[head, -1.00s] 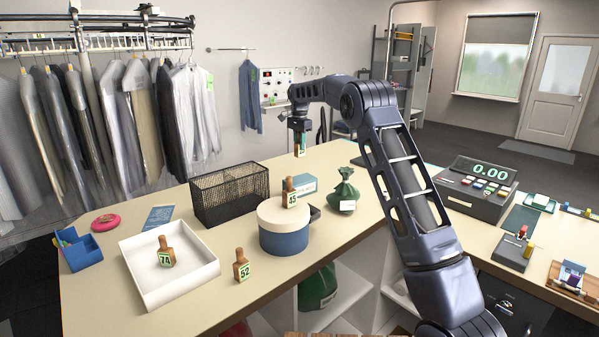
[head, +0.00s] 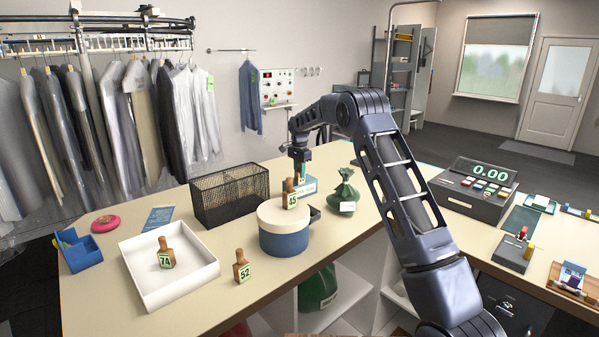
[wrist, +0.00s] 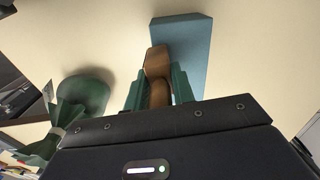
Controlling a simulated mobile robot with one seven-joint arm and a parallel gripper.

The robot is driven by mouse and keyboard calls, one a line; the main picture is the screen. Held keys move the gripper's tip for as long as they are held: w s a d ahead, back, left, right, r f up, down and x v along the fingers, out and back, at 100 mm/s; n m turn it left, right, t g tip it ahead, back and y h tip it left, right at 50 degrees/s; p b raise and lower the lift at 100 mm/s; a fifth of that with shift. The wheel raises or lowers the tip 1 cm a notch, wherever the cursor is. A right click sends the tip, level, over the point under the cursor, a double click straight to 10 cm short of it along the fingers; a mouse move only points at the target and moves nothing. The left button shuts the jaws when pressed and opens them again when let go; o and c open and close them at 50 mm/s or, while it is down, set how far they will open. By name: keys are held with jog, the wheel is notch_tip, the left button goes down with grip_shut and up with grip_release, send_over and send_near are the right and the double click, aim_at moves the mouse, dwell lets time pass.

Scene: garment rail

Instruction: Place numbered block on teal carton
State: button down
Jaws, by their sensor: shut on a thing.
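My gripper (head: 301,160) is shut on a brown wooden numbered block (wrist: 157,62), which shows between the green fingers in the wrist view. The number on the held block is not readable. The teal carton (head: 310,185) lies on the counter behind the round box in the head view. In the wrist view the carton (wrist: 194,50) shows just beyond the held block and partly behind it. The held block is at or just above the carton; whether they touch I cannot tell.
Block 45 (head: 290,194) stands on the round blue box (head: 284,242) just in front of the carton. A black mesh basket (head: 229,197) is to the left and a green tied bag (head: 343,192) to the right. Blocks 7A (head: 166,255) and 52 (head: 241,268) are further forward.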

jog(key=shift+f, duration=0.1)
jog(key=c, duration=1.2)
grip_release()
jog(key=shift+o, duration=0.2)
